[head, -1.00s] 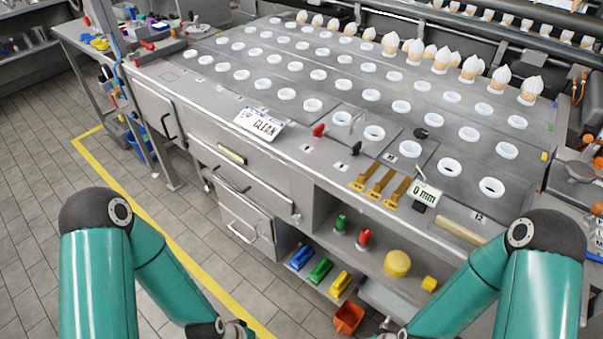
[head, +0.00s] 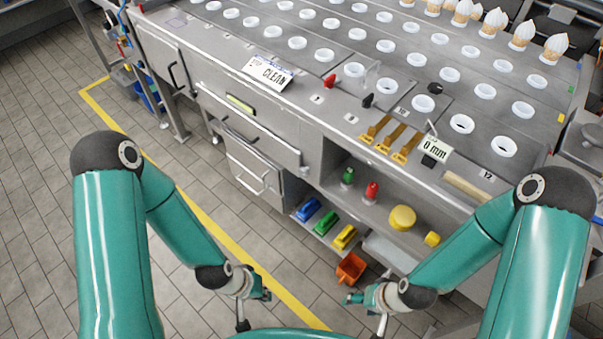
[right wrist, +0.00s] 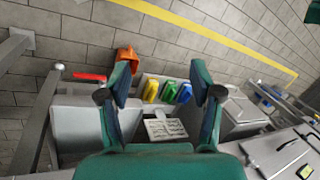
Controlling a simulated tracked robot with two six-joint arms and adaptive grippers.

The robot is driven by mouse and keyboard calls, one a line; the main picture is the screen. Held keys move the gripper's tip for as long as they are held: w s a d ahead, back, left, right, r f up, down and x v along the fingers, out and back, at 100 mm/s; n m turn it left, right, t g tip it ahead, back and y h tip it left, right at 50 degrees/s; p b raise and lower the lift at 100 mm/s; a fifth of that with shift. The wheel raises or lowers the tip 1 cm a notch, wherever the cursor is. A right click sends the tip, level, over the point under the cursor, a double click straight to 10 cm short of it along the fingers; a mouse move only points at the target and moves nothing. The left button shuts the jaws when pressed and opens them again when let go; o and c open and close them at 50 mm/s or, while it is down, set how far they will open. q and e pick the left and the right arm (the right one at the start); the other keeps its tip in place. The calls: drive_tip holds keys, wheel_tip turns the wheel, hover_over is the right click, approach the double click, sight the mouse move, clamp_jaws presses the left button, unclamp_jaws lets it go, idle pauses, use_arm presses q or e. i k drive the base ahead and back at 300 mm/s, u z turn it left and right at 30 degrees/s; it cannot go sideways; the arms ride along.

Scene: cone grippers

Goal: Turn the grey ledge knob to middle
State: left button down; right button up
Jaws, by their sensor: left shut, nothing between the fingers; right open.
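A dark grey knob (head: 368,100) sits on the front ledge of the steel machine, to the right of a red knob (head: 329,81). A second dark knob (head: 435,88) sits farther back among the white rings. I cannot read the setting of the grey knob. My left gripper (head: 243,325) hangs low in front of the machine, shut and empty, well away from the ledge. My right gripper (head: 381,326) is low near the orange bin, apart from the knobs. In the right wrist view its fingers (right wrist: 163,98) are open with nothing between them.
Yellow levers (head: 389,138) and a "0 mm" display (head: 434,148) are on the ledge right of the knob. A "CLEAN" sign (head: 269,72) lies to the left. Below are an open shelf, colored handles (head: 325,222) and an orange bin (head: 351,267). Tiled floor is free at left.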

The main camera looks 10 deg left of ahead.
sight(303, 171)
drive_tip(key=u, duration=1.75)
drive_tip(key=i, duration=0.1)
drive_tip(key=z, duration=2.85)
drive_tip(key=k, duration=1.7)
drive_tip(key=u, duration=1.05)
drive_tip(key=i, duration=1)
